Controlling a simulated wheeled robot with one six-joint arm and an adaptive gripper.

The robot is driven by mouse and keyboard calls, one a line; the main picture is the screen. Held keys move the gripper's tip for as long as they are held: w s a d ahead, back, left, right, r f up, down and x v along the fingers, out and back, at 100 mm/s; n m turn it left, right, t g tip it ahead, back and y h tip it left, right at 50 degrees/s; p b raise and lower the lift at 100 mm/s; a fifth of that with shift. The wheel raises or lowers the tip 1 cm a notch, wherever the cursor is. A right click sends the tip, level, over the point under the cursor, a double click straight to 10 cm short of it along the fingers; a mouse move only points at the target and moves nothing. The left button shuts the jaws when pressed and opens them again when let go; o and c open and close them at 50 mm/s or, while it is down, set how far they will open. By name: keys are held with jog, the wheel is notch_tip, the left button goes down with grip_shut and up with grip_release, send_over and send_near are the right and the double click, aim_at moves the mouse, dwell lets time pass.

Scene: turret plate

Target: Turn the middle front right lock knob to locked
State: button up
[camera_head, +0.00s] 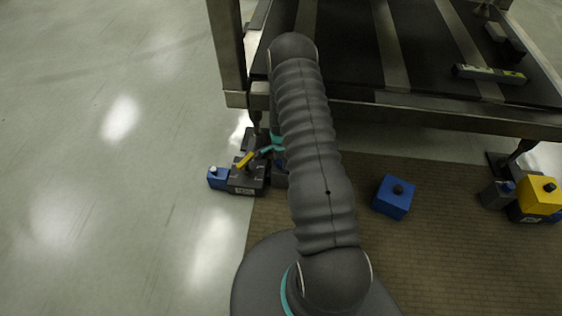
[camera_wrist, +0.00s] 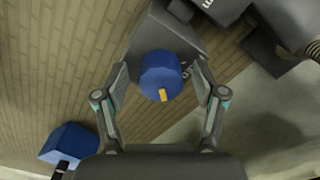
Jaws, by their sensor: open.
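A round blue knob (camera_wrist: 161,72) with a short yellow mark (camera_wrist: 163,95) on its face shows in the wrist view. It sits on a dark grey block (camera_wrist: 166,32). My gripper (camera_wrist: 160,78) is open, with one finger on each side of the knob. The fingers look apart from the knob, but I cannot tell how deep they reach. In the head view my arm hides most of this knob; only the teal edge of my gripper (camera_head: 272,149) shows beside a dark lock unit (camera_head: 246,188) with a yellow lever (camera_head: 245,159).
A yellow block (camera_head: 539,195) stands at the right. A small blue block (camera_head: 217,178) is left of the lock unit. The dark metal frame (camera_head: 440,115) overhangs behind. The left floor is clear.

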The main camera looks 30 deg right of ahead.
jog(key=c, duration=1.1)
jog(key=shift+c, duration=0.2)
jog(key=shift+f+n+b, duration=0.1)
jog(key=shift+n+b, duration=0.2)
jog(key=shift+f+n+b, duration=0.1)
jog(key=shift+n+b, duration=0.95)
jog(key=shift+n, duration=0.15)
jog(key=n+b, duration=0.3)
jog(key=n, duration=0.2)
jog(key=shift+s+n, duration=0.1)
jog(key=shift+n, duration=0.2)
jog(key=n+b, duration=0.2)
jog(key=n, duration=0.2)
jog(key=shift+s+d, duration=0.1)
jog(key=n+b, duration=0.2)
jog(key=n, duration=0.3)
jog(key=shift+n, duration=0.3)
